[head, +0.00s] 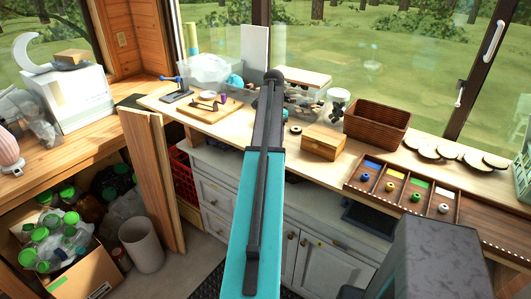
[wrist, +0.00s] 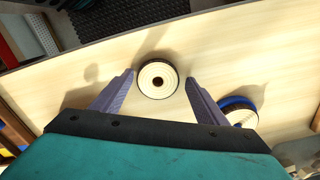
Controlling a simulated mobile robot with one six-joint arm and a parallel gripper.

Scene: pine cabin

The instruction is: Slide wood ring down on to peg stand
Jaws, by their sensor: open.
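A round pale wooden piece with a dark edge and a small centre hole, seemingly the wood ring (wrist: 145,72), lies on the counter in the wrist view. In the head view it appears as a small dark-rimmed round (head: 295,129) just right of my arm. My gripper (wrist: 160,78) is open and empty, with one finger on each side of the ring in the picture; the height gap is unclear. A round piece with a blue rim and pale top (wrist: 240,112) is partly behind the right finger. I cannot tell whether it is the peg stand. My fingers are hidden in the head view.
On the counter (wrist: 60,75) stand a wooden box (head: 323,142), a brown basket (head: 376,125), a jar (head: 336,105) and a clear bin (head: 302,92) to the right. A sectioned tray (head: 400,192) holds coloured spools.

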